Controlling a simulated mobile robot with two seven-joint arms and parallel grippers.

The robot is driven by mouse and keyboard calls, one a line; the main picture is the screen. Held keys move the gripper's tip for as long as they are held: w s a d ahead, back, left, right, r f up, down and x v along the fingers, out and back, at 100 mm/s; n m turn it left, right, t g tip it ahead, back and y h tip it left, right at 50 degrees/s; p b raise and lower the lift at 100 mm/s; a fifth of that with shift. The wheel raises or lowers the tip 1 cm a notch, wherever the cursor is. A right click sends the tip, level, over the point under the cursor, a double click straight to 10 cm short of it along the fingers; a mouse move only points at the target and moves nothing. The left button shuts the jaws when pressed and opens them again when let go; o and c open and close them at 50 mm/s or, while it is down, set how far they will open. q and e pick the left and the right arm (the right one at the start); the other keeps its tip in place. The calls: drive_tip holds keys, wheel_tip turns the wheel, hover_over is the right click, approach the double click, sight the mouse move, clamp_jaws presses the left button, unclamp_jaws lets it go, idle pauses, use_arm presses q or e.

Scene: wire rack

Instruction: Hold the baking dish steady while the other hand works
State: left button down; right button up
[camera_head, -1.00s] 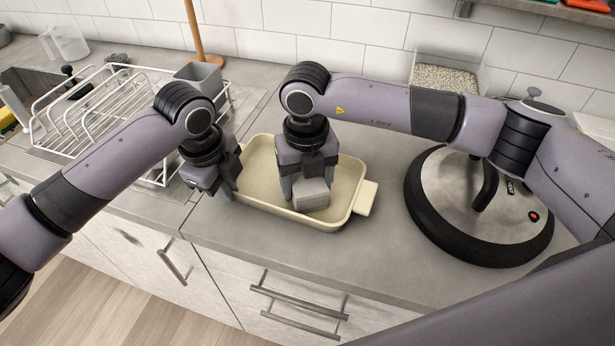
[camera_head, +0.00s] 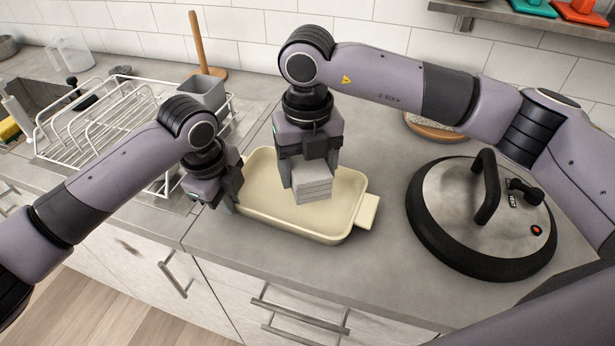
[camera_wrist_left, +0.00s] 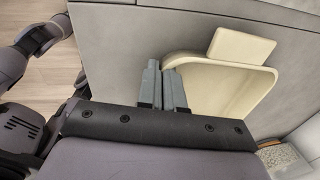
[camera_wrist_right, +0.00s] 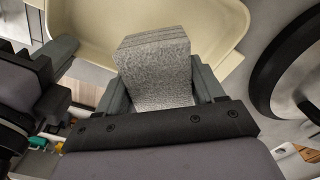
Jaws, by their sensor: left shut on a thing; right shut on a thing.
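The cream baking dish (camera_head: 345,205) sits on the grey counter, its right handle free and its left end hidden by my left gripper. My left gripper (camera_head: 230,205) is shut on the dish's left end. In the left wrist view its fingers (camera_wrist_left: 163,70) are close together at the dish (camera_wrist_left: 225,92) rim. My right gripper (camera_head: 310,178) is shut on a grey layered block (camera_head: 314,189), held over the dish's interior. In the right wrist view the rough-faced block (camera_wrist_right: 158,72) is between the two fingers, with the dish (camera_wrist_right: 90,20) beyond it.
A large steel lid (camera_head: 450,205) with a black rim lies to the right of the dish. A white wire rack (camera_head: 90,125) with a grey cup (camera_head: 203,90) stands at the left. A wooden rod (camera_head: 196,45) stands behind. The counter in front of the dish is clear.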

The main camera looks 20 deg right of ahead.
drive_tip(key=shift+r, duration=0.1)
idle(0.3)
use_arm(q)
drive_tip(key=c, duration=1.2)
unclamp_jaws()
wheel_tip(320, 180, up, 12)
drive_tip(key=s+a, duration=0.1)
drive_tip(key=shift+s, duration=0.25)
